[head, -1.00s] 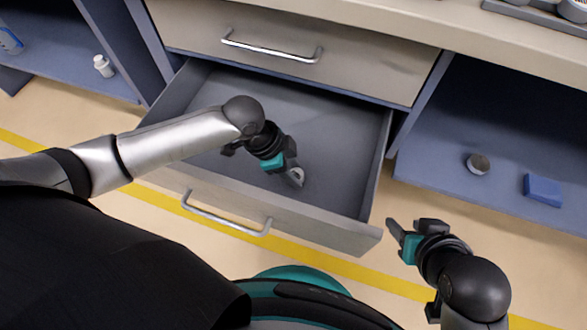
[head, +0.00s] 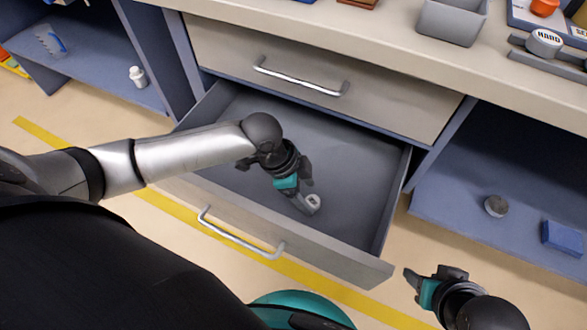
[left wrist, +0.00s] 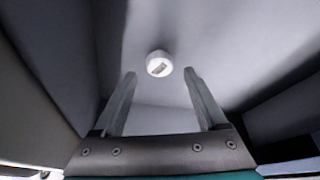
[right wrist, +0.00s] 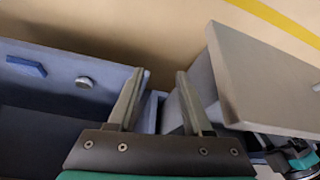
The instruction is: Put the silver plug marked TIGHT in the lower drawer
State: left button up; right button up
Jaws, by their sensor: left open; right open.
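The lower drawer (head: 345,215) is pulled open, and my left arm reaches into it from the left. A small pale silver plug (head: 313,202) is in the drawer by the tips of my left gripper (head: 306,191). In the left wrist view the plug (left wrist: 159,64) appears just past and between the spread, empty fingertips, apparently on the drawer floor. A dark mark shows on its face, but I cannot read it. My right gripper (head: 427,276) is open and empty outside the drawer, to the right of its front corner.
The upper drawer (head: 320,75) is shut above. On the worktop are a grey bin (head: 452,22) and a round piece marked HARD (head: 545,42). The right shelf holds a grey round piece (head: 496,206) and a blue block (head: 563,236). A white bottle (head: 137,77) stands on the left shelf.

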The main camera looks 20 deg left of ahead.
pick_arm(q)
jog(key=p+v, duration=0.4)
jog(key=v, duration=0.5)
jog(key=shift+r, duration=0.3)
pick_arm(e)
notch_tip(320, 180, down, 10)
jog(key=s+g, duration=0.2)
jog(key=shift+d+r, duration=0.25)
jog(key=shift+d, duration=0.05)
pick_arm(q)
jog(key=shift+a, duration=0.1)
